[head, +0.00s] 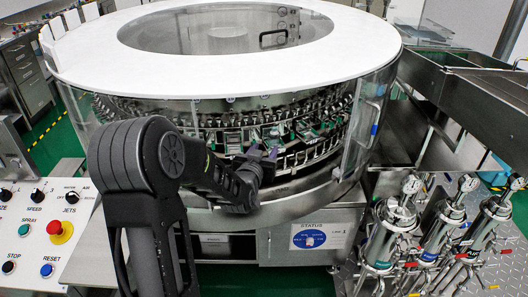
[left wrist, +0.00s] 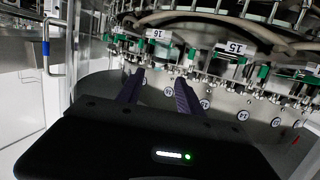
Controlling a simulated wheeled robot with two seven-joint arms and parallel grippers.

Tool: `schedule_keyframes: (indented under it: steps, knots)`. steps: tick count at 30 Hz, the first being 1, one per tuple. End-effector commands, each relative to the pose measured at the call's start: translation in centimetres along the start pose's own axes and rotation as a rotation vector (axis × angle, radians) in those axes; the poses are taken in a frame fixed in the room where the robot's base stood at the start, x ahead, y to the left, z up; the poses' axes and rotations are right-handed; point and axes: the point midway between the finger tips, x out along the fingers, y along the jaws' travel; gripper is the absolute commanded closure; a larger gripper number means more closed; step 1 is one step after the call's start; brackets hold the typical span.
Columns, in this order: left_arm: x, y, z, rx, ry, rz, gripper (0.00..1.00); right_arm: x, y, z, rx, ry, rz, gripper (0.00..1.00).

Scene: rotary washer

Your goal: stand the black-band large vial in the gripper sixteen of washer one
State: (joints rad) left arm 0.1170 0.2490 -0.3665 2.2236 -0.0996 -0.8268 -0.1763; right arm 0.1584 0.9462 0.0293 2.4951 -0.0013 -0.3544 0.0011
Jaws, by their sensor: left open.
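The rotary washer (head: 340,65) fills the middle of the head view, with a white ring-shaped top and clear side panels. My left gripper (head: 266,154) is inside its front opening, close to the row of metal and green vial grippers. In the left wrist view its two purple fingers (left wrist: 158,82) are apart, with nothing visible between them. The label 16 (left wrist: 157,34) hangs on the washer ring just beyond the fingertips. The label 15 (left wrist: 232,48) is to its right. I cannot make out the black-band large vial in either view. My right gripper is not in view.
A control panel (head: 40,232) with knobs and a red button is at the left. Metal cylinders with gauges (head: 440,240) stand at the lower right, and a steel conveyor (head: 455,85) runs behind them. The washer's rim (head: 310,185) lies below my left gripper.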

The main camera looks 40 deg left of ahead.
Motion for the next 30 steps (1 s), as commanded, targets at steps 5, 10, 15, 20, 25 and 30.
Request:
schedule_keyframes:
  steps: [5,10,15,20,25,30]
  knots:
    - [0.0,0.0,0.0,0.000,0.000,0.000,0.56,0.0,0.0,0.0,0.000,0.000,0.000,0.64]
    - [0.0,0.0,0.0,0.000,0.000,0.000,0.56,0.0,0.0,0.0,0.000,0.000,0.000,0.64]
    - [0.0,0.7,1.1,-0.002,-0.024,0.011,0.56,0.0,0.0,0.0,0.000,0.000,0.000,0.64]
    - [-0.6,4.3,6.9,-0.012,-0.157,0.072,0.56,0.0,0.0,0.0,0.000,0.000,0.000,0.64]
    - [-4.6,11.2,19.0,-0.038,-0.452,0.189,0.56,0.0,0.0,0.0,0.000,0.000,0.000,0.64]
    - [-14.8,18.2,32.2,-0.064,-0.841,0.316,0.56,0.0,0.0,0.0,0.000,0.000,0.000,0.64]
